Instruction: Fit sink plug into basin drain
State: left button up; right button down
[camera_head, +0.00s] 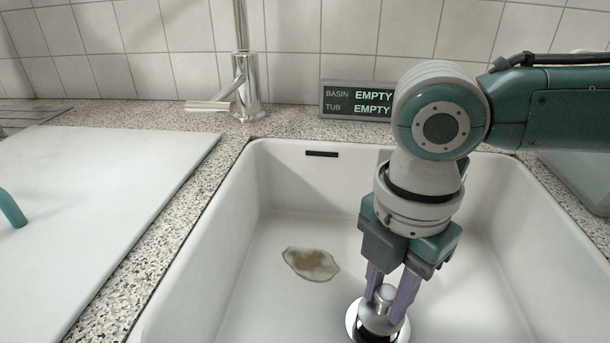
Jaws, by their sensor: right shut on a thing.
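The sink plug (378,318) is a shiny metal piece with a small knob on top. My right gripper (389,295) reaches down into the white basin (250,215) with its purple fingers shut on the plug's knob. The plug is low, close to the basin floor near the bottom edge of the view. A bright metal rim shows around it; I cannot tell whether this is the plug's own edge or the drain ring. The drain opening is hidden. My left gripper is not in view.
A brownish puddle or stain (310,263) lies on the basin floor. A chrome faucet (247,88) stands behind the basin's left corner. A display (357,101) reads basin empty, tub empty. A white board (100,190) lies left, with a teal curved piece (11,209) at its edge.

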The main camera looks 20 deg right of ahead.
aim_at(388, 292)
jog(key=shift+f+b, duration=0.65)
jog(key=shift+f, duration=0.55)
jog(key=c, duration=0.5)
grip_release()
jog(key=shift+c, duration=0.2)
notch_tip(388, 292, up, 10)
jog(key=p, duration=0.3)
